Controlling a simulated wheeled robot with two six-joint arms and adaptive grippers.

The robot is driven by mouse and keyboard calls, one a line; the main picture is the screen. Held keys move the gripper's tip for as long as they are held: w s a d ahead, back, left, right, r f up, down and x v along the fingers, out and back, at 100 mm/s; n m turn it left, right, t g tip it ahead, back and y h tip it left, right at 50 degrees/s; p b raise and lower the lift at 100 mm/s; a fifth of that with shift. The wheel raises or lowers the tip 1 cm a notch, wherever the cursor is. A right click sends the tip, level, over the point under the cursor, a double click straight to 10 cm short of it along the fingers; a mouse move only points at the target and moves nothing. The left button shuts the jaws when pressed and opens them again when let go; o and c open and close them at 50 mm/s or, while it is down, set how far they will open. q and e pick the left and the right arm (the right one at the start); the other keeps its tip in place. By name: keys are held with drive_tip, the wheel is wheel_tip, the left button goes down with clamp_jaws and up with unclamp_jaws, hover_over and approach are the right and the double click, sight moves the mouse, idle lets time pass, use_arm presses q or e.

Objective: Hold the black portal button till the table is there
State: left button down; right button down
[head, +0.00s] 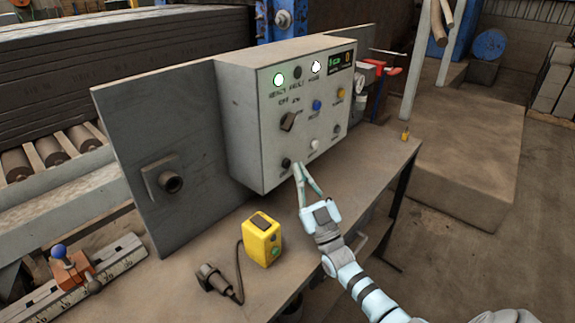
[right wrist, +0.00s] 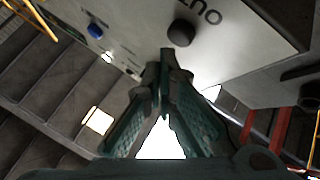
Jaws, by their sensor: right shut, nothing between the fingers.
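A grey control box (head: 240,125) stands on the workbench. A small black button (head: 286,163) sits low on the left of its front face. My right gripper (head: 298,170) is shut and empty, its fingertips just right of and below this button. In the right wrist view, the shut fingers (right wrist: 162,68) point at the panel and a round black button (right wrist: 181,33) lies just beyond the tips. The tips look apart from it, though contact is hard to judge. My left gripper is out of view.
The panel also has a selector knob (head: 289,121), a blue button (head: 317,105), a yellow button (head: 340,92) and a white button (head: 314,143). A yellow box (head: 262,240) stands on the bench.

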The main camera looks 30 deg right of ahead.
drive_tip(key=shift+w, duration=0.1)
drive_tip(key=shift+w+a+b, duration=0.1)
drive_tip(key=shift+w+b, duration=0.2)
drive_tip(key=shift+w, duration=0.05)
drive_tip(key=shift+w+a+b, duration=0.15)
drive_tip(key=shift+w+b, duration=0.15)
drive_tip(key=shift+w, duration=0.1)
idle(0.7)
drive_tip(key=shift+s, duration=0.1)
idle(4.8)
drive_tip(key=shift+s+d+p, duration=0.25)
drive_tip(key=shift+s+p, duration=0.35)
drive_tip(key=shift+s, duration=0.1)
drive_tip(key=s+p, duration=0.1)
drive_tip(key=s+d+p, duration=0.1)
drive_tip(key=s, duration=0.1)
drive_tip(key=s+p, duration=0.1)
drive_tip(key=shift+s+d, duration=0.25)
drive_tip(key=shift+s, duration=0.15)
